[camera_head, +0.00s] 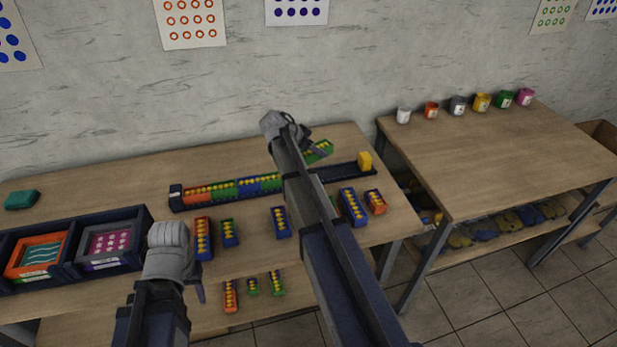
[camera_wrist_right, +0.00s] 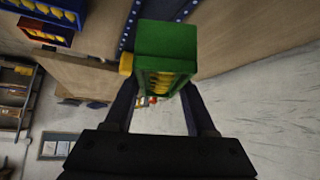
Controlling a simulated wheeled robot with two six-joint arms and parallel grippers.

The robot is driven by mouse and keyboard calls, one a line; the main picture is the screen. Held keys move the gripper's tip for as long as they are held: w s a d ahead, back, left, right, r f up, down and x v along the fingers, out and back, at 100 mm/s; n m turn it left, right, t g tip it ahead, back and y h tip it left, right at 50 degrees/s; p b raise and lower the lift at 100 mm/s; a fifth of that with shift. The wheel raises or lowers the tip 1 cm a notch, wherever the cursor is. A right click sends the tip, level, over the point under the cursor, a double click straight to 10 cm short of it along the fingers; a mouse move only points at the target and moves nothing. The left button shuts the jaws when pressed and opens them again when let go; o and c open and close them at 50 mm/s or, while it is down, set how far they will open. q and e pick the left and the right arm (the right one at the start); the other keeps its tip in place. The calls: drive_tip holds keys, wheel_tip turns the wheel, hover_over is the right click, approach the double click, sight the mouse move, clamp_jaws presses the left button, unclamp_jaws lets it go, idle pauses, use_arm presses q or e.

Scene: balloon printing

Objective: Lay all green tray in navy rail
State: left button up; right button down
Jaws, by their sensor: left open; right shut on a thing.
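My right gripper (camera_wrist_right: 160,105) is shut on a green tray (camera_wrist_right: 165,45) with yellow pieces in it. In the head view this tray (camera_head: 319,151) is at the far side of the navy rail (camera_head: 335,173), tilted and apparently above it. The rail holds orange, green and blue trays in a row from its left end, including a green tray (camera_head: 222,188) and another green one (camera_head: 289,176) partly hidden by my right arm. A green tray (camera_head: 230,234) lies on the table in front. My left gripper (camera_head: 196,288) is open and empty near the table front.
Orange trays (camera_head: 203,239) and blue trays (camera_head: 280,222) lie on the table before the rail. A yellow block (camera_head: 365,161) is at the rail's right end. Dark bins (camera_head: 70,248) with framed screens stand left. Paint pots (camera_head: 458,105) stand on the right table.

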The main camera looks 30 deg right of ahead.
drive_tip(key=m+g, duration=0.2)
drive_tip(key=m, duration=0.1)
drive_tip(key=shift+w+r, duration=0.35)
drive_tip(key=shift+w, duration=0.05)
drive_tip(key=shift+s+a+r+m+g, duration=0.1)
drive_tip(key=shift+s+m+g, duration=0.1)
drive_tip(key=shift+m+g, duration=0.2)
drive_tip(key=shift+s+r+m+g, duration=0.1)
drive_tip(key=shift+s+m+g, duration=0.05)
drive_tip(key=shift+m+g, duration=0.25)
wheel_tip(320, 180, down, 10)
drive_tip(key=b, duration=0.9)
drive_tip(key=shift+f+b, duration=0.1)
drive_tip(key=shift+b, duration=0.25)
drive_tip(key=shift+f, duration=0.15)
drive_tip(key=shift+c, duration=1.3)
unclamp_jaws()
drive_tip(key=shift+o, duration=0.2)
drive_tip(key=shift+r+p, duration=0.35)
drive_tip(key=shift+r, duration=0.1)
drive_tip(key=p+v, duration=0.8)
drive_tip(key=v, duration=0.3)
drive_tip(key=shift+a, duration=0.5)
